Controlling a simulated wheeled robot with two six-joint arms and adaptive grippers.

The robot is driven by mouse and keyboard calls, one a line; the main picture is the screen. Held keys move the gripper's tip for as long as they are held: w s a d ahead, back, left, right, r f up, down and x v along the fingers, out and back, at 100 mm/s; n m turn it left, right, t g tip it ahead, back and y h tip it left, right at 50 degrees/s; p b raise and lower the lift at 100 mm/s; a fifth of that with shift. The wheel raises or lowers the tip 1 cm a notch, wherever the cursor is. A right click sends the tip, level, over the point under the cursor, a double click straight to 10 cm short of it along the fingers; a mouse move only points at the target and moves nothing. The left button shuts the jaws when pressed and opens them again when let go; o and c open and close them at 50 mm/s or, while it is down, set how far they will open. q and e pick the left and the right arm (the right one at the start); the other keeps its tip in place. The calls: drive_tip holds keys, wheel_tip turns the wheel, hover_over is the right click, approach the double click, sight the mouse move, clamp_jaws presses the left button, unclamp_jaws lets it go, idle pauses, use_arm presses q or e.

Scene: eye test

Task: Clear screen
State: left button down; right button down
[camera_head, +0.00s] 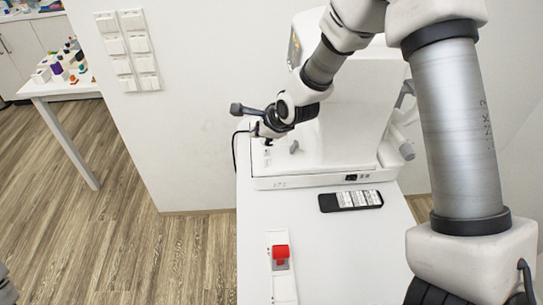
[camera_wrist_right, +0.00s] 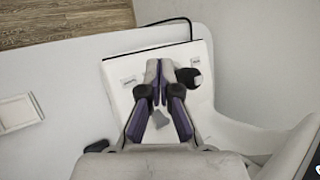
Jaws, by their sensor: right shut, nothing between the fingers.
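The white eye test machine (camera_head: 347,115) stands on a white table (camera_head: 330,240). My right gripper (camera_head: 264,133) is over the left part of its base. In the right wrist view my right gripper (camera_wrist_right: 158,68) is shut and empty, with its fingertips over a white control panel (camera_wrist_right: 117,95). Small labels (camera_wrist_right: 128,80) there are too small to read. A dark round knob (camera_wrist_right: 190,78) is right of the fingers, and a grey piece (camera_wrist_right: 158,119) shows between them. I cannot tell whether the fingertips touch the panel. No screen face is clearly visible.
A black remote-like device (camera_head: 350,200) lies in front of the machine. A red piece on a white strip (camera_head: 281,253) is nearer. Wall switches (camera_head: 128,50) are at upper left. A side table (camera_head: 62,87) holds several small coloured things. The table's front middle is clear.

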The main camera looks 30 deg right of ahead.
drive_tip(key=b, duration=0.6)
hover_over(265, 165)
wheel_tip(265, 165, down, 8)
drive_tip(key=shift+w+a+f, duration=0.1)
drive_tip(key=shift+w, duration=0.05)
drive_tip(key=shift+f, duration=0.4)
drive_tip(key=shift+f, duration=0.1)
idle(0.6)
drive_tip(key=shift+f+b, duration=0.35)
drive_tip(key=shift+b, duration=0.1)
